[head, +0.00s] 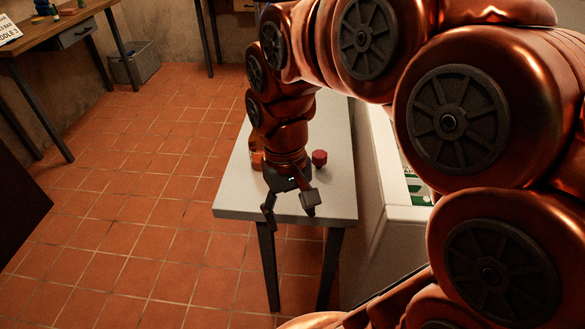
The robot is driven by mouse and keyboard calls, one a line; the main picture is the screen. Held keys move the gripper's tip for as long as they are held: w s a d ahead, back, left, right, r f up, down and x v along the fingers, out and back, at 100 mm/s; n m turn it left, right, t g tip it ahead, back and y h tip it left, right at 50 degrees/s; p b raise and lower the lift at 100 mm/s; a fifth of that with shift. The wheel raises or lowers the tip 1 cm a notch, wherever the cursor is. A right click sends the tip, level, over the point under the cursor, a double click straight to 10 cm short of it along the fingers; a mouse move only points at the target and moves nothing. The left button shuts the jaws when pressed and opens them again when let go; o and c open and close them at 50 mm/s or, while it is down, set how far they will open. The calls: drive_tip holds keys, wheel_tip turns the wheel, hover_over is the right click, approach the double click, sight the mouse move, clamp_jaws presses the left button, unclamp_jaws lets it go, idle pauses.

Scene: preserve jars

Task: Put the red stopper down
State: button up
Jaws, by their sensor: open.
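A small red stopper (320,158) rests on the pale table (340,195), just right of my wrist in the head view. My gripper (290,214) is open, with its two dark fingers spread near the table's front edge. I see nothing between the fingers. The stopper stands apart from the fingers, farther back on the table. An orange-brown object (256,158), perhaps a jar, stands left of my wrist and is partly hidden behind it.
A white unit (405,190) stands against the table's right side. A wooden desk (50,35) with small items and a sign is at the far left. A grey bin (134,63) stands on the floor at the back. The tiled floor (130,190) to the left is clear.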

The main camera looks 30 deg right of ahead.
drive_tip(key=s+a+f, duration=0.1)
drive_tip(key=s+f, duration=0.1)
drive_tip(key=s, duration=0.4)
drive_tip(key=s+a+f+n+g, duration=0.1)
drive_tip(key=s+a+f, duration=0.1)
drive_tip(key=s, duration=0.3)
drive_tip(key=shift+s+f, duration=0.25)
drive_tip(key=shift+s, duration=0.15)
wheel_tip(320, 180, up, 15)
drive_tip(key=t+p, duration=0.1)
drive_tip(key=p, duration=1.2)
drive_tip(key=shift+w+f+p, duration=0.2)
drive_tip(key=shift+w+p, duration=0.1)
drive_tip(key=shift+w, duration=0.15)
